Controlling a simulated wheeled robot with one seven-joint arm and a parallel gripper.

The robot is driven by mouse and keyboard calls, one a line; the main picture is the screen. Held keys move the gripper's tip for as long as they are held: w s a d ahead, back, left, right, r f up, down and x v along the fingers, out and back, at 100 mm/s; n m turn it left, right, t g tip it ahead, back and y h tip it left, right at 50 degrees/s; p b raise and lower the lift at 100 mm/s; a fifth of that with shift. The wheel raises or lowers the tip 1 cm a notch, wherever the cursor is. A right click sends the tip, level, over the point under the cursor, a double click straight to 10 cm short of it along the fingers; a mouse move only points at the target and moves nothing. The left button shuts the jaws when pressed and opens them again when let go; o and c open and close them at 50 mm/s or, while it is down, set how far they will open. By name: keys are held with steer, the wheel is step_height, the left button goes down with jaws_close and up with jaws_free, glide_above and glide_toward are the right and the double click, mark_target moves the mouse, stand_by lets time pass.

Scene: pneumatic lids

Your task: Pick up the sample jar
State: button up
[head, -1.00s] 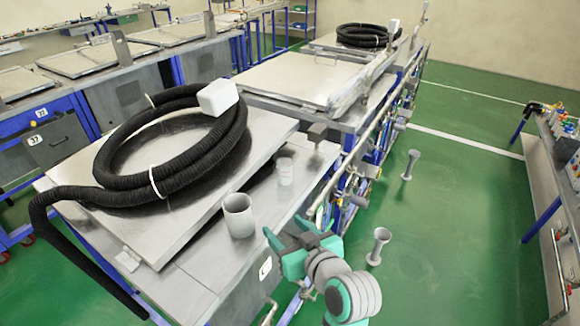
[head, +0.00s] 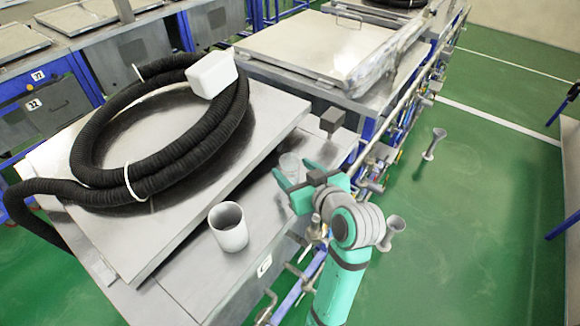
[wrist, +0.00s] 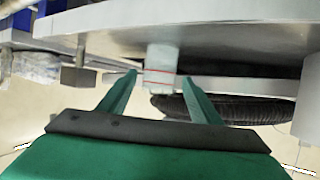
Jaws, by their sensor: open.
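The sample jar (head: 289,164), small and translucent, stands on the metal bench ledge beside the raised lid. In the wrist view the jar (wrist: 162,66) appears upside down, with thin red lines, centred between my fingertips. My gripper (head: 292,174) has teal fingers and is open at the jar, from the front right. In the wrist view the gripper (wrist: 159,76) has a finger on either side of the jar's outline, with visible gaps. I cannot tell how far the jar lies between the fingers. The fingers partly hide its lower part in the head view.
A grey-white open cup (head: 228,227) stands nearer on the same ledge. A black coiled hose (head: 160,185) with a white block (head: 211,75) lies on the lid (head: 262,118). A dark block (head: 330,121) sits behind the jar. Pipes and valves line the bench's right side.

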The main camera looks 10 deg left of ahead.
mark_target(286, 163)
steer(key=shift+x, duration=3.5)
steer(key=c, duration=1.1)
